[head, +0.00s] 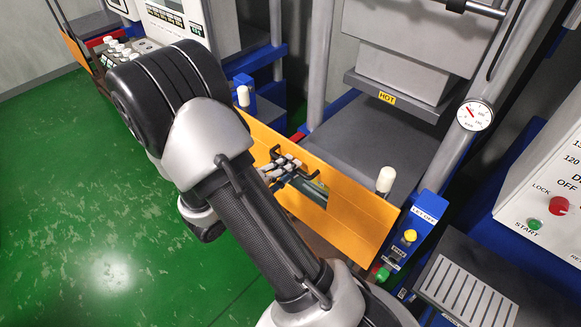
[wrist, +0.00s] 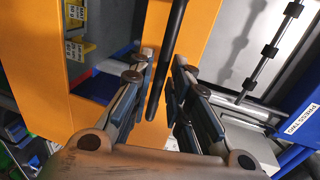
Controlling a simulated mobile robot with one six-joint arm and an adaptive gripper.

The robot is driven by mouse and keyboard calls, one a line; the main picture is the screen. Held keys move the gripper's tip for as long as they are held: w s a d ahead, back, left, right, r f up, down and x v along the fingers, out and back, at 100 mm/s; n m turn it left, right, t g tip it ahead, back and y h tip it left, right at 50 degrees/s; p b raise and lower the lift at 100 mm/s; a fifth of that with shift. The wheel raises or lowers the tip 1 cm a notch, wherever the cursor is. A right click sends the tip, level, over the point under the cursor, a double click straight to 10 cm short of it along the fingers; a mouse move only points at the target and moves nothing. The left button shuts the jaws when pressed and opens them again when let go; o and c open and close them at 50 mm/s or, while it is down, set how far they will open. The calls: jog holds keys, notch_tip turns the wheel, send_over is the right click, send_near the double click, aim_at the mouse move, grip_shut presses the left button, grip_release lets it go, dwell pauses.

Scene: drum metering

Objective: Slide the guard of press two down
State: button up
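The orange guard (head: 352,222) stands low across the front of the press in the middle of the head view, with a window cut in it. It also fills much of the wrist view (wrist: 115,30). A dark bar handle (wrist: 168,62) on the guard runs between my fingers in the wrist view. My gripper (head: 291,168) is at the guard's front face, partly hidden behind my arm in the head view. It is open in the wrist view (wrist: 165,58), with a finger on either side of the bar and gaps beside it. A label on blue metal (wrist: 295,122) appears to read PRESS TWO.
A grey platen marked HOT (head: 387,97) hangs above the press bed. A pressure gauge (head: 474,115) is on the right column. A blue button box (head: 410,236) stands at the guard's right end. A white control panel (head: 545,195) is far right. Green floor (head: 70,210) is clear at left.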

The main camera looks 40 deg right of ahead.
jog(key=shift+d+f, duration=0.15)
jog(key=shift+d, duration=0.55)
jog(key=shift+c, duration=0.3)
grip_shut()
